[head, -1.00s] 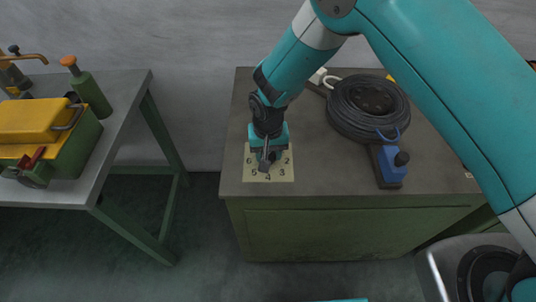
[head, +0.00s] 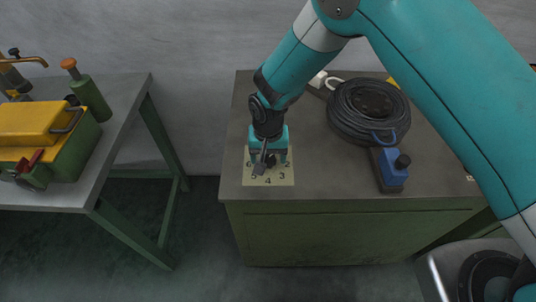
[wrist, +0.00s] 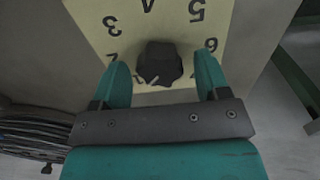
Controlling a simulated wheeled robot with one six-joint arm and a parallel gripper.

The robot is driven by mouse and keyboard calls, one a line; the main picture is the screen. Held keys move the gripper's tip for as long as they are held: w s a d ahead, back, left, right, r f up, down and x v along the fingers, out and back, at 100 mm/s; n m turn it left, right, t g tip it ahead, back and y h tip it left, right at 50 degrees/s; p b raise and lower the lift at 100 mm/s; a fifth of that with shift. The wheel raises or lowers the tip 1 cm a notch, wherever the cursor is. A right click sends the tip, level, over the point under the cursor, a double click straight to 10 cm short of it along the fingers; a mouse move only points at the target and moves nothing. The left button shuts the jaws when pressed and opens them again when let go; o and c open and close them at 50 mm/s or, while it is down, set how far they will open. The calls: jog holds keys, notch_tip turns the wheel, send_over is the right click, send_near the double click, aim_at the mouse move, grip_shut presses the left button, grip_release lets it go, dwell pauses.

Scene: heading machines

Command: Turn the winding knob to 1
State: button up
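The winding knob (wrist: 160,62) is black and ribbed, with a pale mark on its lower left side in the wrist view. It sits on a cream dial plate (wrist: 85,12) with black numerals. My gripper (wrist: 162,75) is open, with one teal finger on each side of the knob and a gap at both. In the head view my gripper (head: 268,155) is over the plate (head: 283,177), largely covering the knob.
The plate lies on a green cabinet's grey top (head: 325,170). A black cable coil (head: 345,120) and a blue block with a black knob (head: 391,168) are to the right. A separate bench (head: 125,110) with a yellow-green machine (head: 35,125) stands at left.

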aim_at(268, 157)
notch_tip(268, 157, up, 17)
jog(key=b, duration=0.3)
jog(key=shift+r, duration=0.2)
dwell(0.4)
jog(key=s+d+r+n+y, duration=0.2)
jog(key=s+d+r+n, duration=0.1)
jog(key=s+d+r, duration=0.55)
jog(key=s+d+r+n+y, duration=0.1)
jog(key=s+d+n, duration=0.1)
jog(key=s, duration=0.5)
jog(key=s+d+r+n+y, duration=0.1)
jog(key=s+d+n, duration=0.1)
jog(key=s, duration=0.4)
jog(key=shift+s+d+r+n, duration=0.3)
jog(key=shift+s+d+r, duration=0.05)
jog(key=shift+d, duration=0.05)
